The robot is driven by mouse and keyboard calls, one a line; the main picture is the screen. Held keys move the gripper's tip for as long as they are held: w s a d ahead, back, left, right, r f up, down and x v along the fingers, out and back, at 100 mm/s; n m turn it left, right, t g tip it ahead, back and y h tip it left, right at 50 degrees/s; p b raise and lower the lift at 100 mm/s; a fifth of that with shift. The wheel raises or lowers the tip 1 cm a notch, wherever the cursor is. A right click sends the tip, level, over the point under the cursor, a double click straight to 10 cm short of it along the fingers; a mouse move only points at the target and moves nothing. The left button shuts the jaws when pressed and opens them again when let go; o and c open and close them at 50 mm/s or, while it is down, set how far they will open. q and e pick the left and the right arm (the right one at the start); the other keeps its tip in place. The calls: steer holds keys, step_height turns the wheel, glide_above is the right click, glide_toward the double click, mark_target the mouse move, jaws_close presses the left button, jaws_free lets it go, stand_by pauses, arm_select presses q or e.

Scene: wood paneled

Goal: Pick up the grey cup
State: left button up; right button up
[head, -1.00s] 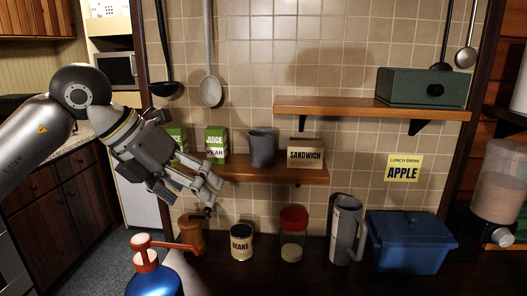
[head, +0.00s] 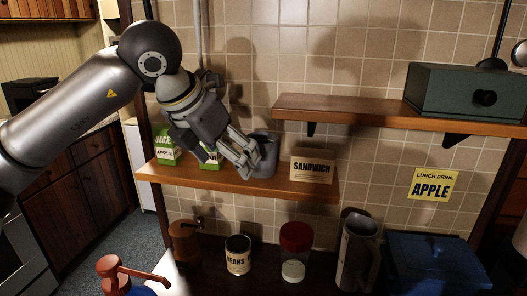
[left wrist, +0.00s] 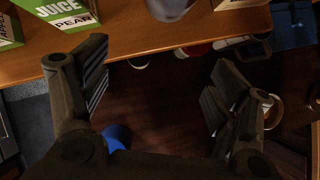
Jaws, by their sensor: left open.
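The grey cup (head: 265,153) stands upright on the lower wooden shelf, between the juice cartons and the sandwich box. Its left side is partly hidden behind my left gripper (head: 250,165) in the head view. In the left wrist view the lower part of the cup (left wrist: 170,8) shows at the top edge, ahead of the fingers. My left gripper (left wrist: 155,88) is open, with nothing between its fingers. It is in front of the shelf edge, near the cup; I cannot tell whether it touches. My right gripper is in neither view.
The sandwich box (head: 312,167) stands right of the cup, and a juice carton (left wrist: 66,12) stands left. An upper shelf (head: 390,112) with a green box (head: 465,92) is above right. Below are a beans can (head: 238,255), red-lidded jar (head: 294,252) and tall grey pitcher (head: 357,252).

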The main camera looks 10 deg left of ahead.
arm_select(q)
steer(key=w+d, duration=0.1)
steer(key=w, duration=0.1)
steer(key=w+p, duration=0.1)
steer(key=w, duration=0.1)
steer(key=w+d+p, duration=0.1)
steer(key=w, duration=0.1)
steer(key=shift+w+d+f, duration=0.1)
steer(key=shift+w+d, duration=0.15)
steer(key=shift+d, duration=0.1)
steer(key=shift+w+d+r+p, duration=0.2)
steer(key=shift+w+p, duration=0.25)
steer(key=shift+p, duration=0.25)
steer(key=p+x, duration=0.1)
steer(key=x, duration=0.4)
steer(key=shift+f, duration=0.25)
steer(key=shift+s, duration=0.1)
steer(key=shift+r, duration=0.1)
steer(key=c, duration=1.2)
